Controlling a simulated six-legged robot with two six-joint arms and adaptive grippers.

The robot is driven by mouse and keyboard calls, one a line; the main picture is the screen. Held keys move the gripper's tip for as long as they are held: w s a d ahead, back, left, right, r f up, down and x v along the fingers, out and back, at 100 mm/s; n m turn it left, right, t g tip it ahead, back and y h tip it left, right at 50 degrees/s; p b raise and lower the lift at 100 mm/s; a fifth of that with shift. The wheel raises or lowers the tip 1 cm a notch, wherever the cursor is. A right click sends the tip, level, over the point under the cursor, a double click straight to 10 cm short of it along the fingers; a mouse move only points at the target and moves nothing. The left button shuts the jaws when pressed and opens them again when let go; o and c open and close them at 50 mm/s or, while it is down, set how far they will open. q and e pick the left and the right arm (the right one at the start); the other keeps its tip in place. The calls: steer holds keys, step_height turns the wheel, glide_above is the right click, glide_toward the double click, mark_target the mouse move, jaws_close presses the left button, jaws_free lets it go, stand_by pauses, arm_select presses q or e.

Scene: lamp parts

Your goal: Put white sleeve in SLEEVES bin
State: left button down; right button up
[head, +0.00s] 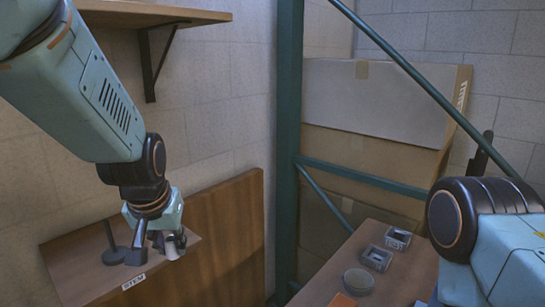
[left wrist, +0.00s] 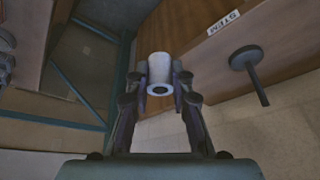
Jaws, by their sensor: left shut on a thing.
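The white sleeve (left wrist: 158,72) is a short hollow tube, held between the two fingers of my left gripper (left wrist: 160,85) in the left wrist view. In the head view my left gripper (head: 158,248) is at the lower left, over the wooden surface marked STEM, and the sleeve (head: 174,246) shows at its fingers. No bin with a SLEEVES label can be read in either view.
A dark stem on a round base (head: 114,250) stands beside my left gripper, near the STEM label (head: 133,281). A green post (head: 288,150) stands between.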

steer(key=shift+f+b, duration=1.4)
steer(key=shift+f, duration=0.5)
steer(key=shift+s+d, duration=0.1)
